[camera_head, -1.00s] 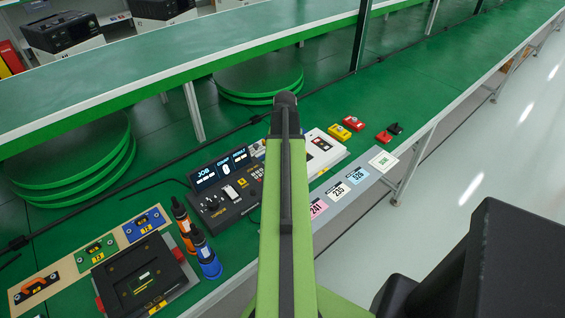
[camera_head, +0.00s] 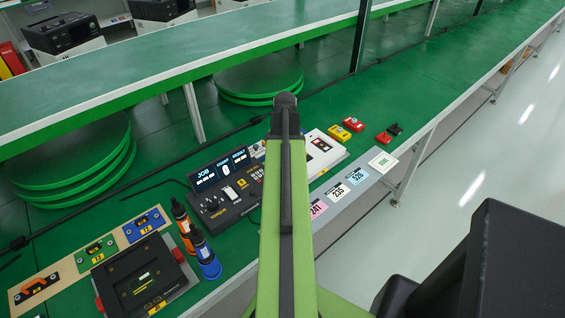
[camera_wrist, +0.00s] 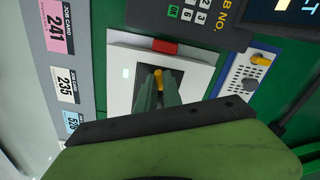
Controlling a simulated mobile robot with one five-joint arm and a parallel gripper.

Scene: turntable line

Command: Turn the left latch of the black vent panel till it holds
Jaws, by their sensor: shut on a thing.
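In the wrist view a white housing (camera_wrist: 121,76) carries a dark panel with a red block (camera_wrist: 166,46) at its upper edge. A small yellow latch (camera_wrist: 158,76) stands on the dark part. My gripper (camera_wrist: 157,90), with green fingers, is shut on the yellow latch. The fingers and wrist hide much of the panel, so I cannot tell the latch's exact angle or whether it holds. In the head view the white housing (camera_head: 330,158) shows just right of my arm; my gripper is hidden there behind the arm.
A black keypad console (camera_head: 225,190) stands left of the housing. A small white and blue panel with a yellow knob (camera_wrist: 256,59) is close by in the wrist view. Job cards (camera_head: 338,190) lie along the front edge. Red and yellow button boxes (camera_head: 340,132) sit beyond the housing.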

